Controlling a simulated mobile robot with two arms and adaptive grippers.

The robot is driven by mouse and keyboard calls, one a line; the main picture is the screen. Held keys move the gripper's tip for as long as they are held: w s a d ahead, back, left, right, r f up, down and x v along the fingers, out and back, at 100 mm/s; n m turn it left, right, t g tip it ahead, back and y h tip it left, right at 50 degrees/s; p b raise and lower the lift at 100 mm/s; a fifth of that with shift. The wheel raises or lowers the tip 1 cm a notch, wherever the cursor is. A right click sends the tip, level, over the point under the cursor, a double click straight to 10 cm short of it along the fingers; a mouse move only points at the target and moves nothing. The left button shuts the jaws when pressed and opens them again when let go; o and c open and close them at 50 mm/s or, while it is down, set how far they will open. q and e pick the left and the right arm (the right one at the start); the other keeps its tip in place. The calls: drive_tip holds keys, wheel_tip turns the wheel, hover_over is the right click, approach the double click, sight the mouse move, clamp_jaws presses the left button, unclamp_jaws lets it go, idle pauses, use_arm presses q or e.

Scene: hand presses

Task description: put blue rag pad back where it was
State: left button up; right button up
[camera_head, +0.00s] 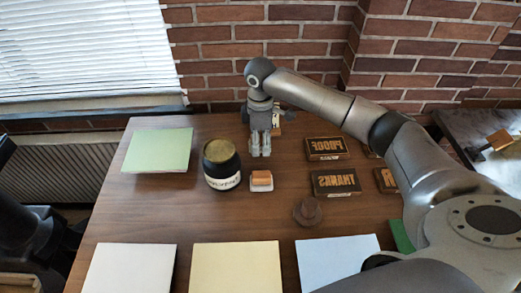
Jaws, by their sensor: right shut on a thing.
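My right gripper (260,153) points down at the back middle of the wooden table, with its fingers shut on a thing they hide. No blue rag pad can be made out; I cannot tell from this view whether it is the thing held. A small brown-topped block with a white base (261,181) lies just in front of the gripper, apart from it. Part of a tan thing (276,124) shows behind the gripper. My left gripper is not in view.
A dark jar (221,165) stands left of the gripper. Letter blocks (326,149) lie to the right, a round brown knob (307,211) in front. A green sheet (158,150) is at back left. White (130,268), cream (236,267) and light blue (335,258) sheets line the front.

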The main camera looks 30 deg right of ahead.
sight(261, 157)
drive_tip(key=shift+f, duration=2.05)
drive_tip(key=o, duration=1)
drive_tip(key=shift+f, duration=0.1)
wheel_tip(261, 157, up, 12)
drive_tip(key=shift+r+b, duration=0.15)
drive_tip(key=shift+b, duration=0.55)
